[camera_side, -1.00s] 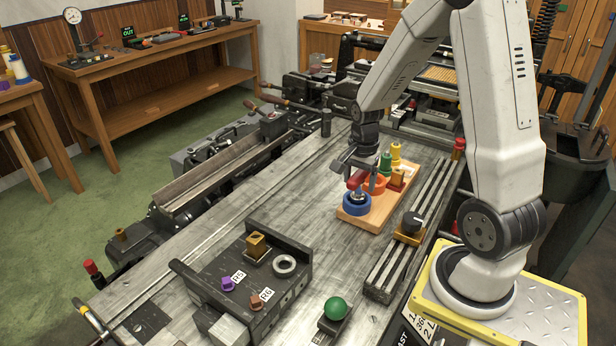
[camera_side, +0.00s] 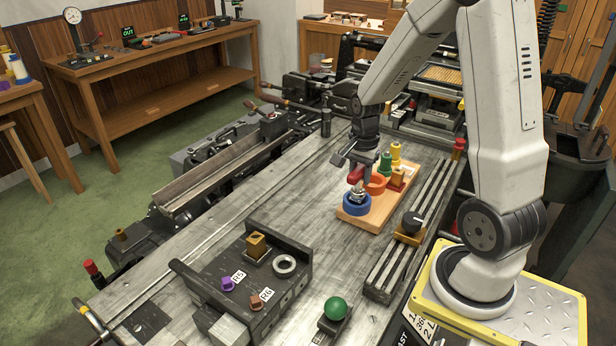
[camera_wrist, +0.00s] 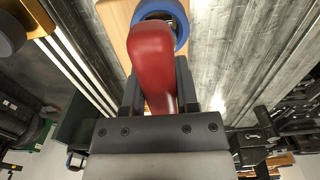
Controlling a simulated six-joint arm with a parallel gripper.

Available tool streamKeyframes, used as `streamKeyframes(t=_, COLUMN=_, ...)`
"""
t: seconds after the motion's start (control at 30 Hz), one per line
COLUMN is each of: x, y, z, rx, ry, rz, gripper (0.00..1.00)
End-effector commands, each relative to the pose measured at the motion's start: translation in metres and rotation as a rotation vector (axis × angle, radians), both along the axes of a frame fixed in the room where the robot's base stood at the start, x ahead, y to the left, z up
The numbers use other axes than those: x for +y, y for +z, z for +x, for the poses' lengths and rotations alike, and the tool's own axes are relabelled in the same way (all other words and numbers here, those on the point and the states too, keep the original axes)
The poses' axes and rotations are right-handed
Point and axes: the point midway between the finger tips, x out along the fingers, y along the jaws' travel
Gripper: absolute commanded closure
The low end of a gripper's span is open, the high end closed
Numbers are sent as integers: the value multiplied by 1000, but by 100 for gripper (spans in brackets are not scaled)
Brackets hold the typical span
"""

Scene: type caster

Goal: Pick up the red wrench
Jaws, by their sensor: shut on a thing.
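The red wrench (camera_side: 355,175) is between the fingers of my gripper (camera_side: 358,170), above the wooden board (camera_side: 376,220). In the wrist view my gripper (camera_wrist: 158,85) is shut on the red handle of the wrench (camera_wrist: 153,55), which fills the space between the dark fingers. The wrench's metal end shows just above the blue ring (camera_side: 356,205) in the side view. I cannot tell whether it still touches the ring. The blue ring also shows in the wrist view (camera_wrist: 183,22), beyond the handle.
The board also holds an orange ring (camera_side: 376,185), a green peg (camera_side: 385,164) and yellow pieces. A slotted rail (camera_side: 411,234) lies to its right. A dark block (camera_side: 245,285) and a green ball (camera_side: 335,308) stand nearer. The table left of the board is clear.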

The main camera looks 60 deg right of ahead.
Motion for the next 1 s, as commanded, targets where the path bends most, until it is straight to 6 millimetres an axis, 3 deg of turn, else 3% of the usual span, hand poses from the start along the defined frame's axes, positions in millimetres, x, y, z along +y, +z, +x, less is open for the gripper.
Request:
streamKeyframes(t=0.6, x=0, y=78, z=0, rx=-2, ry=0, rz=-1, gripper=100)
streamKeyframes(t=1.0, x=0, y=86, z=0, rx=0, ry=0, rz=0, gripper=100)
